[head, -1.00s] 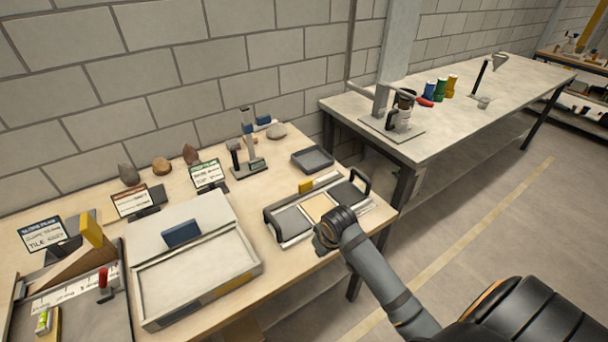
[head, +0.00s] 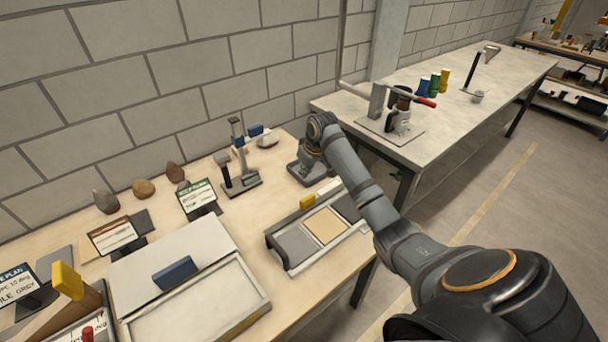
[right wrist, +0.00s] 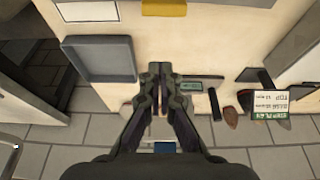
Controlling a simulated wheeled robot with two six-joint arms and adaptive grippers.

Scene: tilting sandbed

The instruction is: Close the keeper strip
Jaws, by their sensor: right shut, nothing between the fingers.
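The tile tray (head: 287,262) sits on the near bench in the head view, holding a grey, a tan and a dark tile side by side. A pale strip with a yellow block (head: 307,202) runs along its back edge; I cannot tell for sure whether this is the keeper strip, or whether it is shut. The yellow block also shows at the top of the right wrist view (right wrist: 163,8). My right gripper (right wrist: 160,72) is shut and empty, behind the tile tray and beside the small dark tray. My forearm hides the tile tray's right end. My left gripper is out of view.
The small dark tray (right wrist: 98,72) is partly hidden by my right wrist in the head view. A gauge stand (head: 238,165) stands left of it. A white-lidded box (head: 205,310), signs and stones fill the bench's left. A second bench (head: 455,95) stands right.

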